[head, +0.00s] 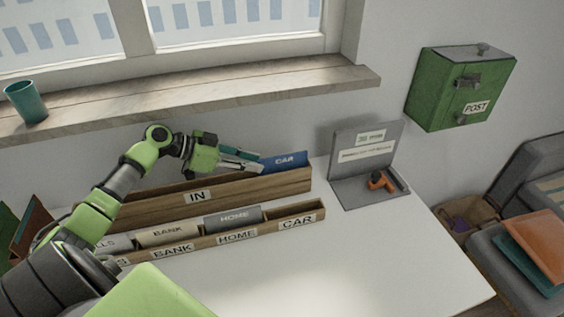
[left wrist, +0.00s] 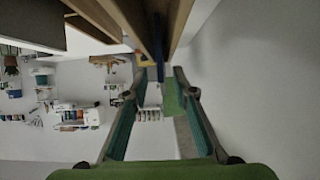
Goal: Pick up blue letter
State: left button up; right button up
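The blue letter (head: 287,161), marked CAR, stands in the right end of the wooden IN tray (head: 285,186) at the back of the desk. My left gripper (head: 257,163) reaches along the tray from the left, its fingertips close to the letter's left end. In the left wrist view, the gripper (left wrist: 160,78) is open, its two fingers apart. A thin blue edge (left wrist: 159,55), which looks like the letter, shows ahead between the fingertips. I cannot tell whether either finger touches it. My right gripper is not in view.
A front sorter (head: 290,229) has labelled slots, with BANK (head: 167,233) and HOME (head: 233,216) cards. A grey stand (head: 350,185) holds an orange tool (head: 381,181). A green POST box (head: 440,95) hangs right. The desk front (head: 330,270) is clear.

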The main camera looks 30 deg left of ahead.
aim_at(283, 156)
pick_arm(q)
jog(key=w+d, duration=0.1)
jog(key=w+d+p, duration=0.1)
jog(key=w, duration=0.1)
jog(key=shift+d+r, duration=0.1)
jog(key=shift+d, duration=0.15)
jog(key=shift+w+d, duration=0.1)
jog(key=shift+w, duration=0.1)
jog(key=shift+w+d, duration=0.15)
jog(key=shift+w, duration=0.1)
jog(key=w+d+p, duration=0.2)
jog(key=shift+w+d, duration=0.3)
jog(key=shift+w, duration=0.1)
jog(key=shift+w+d+f, duration=0.2)
jog(key=shift+w+f, duration=0.1)
jog(key=shift+f, duration=0.1)
jog(key=shift+s, duration=0.1)
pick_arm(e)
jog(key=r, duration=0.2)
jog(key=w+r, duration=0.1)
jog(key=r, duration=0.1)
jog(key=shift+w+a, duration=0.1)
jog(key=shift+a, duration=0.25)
pick_arm(q)
grip_shut()
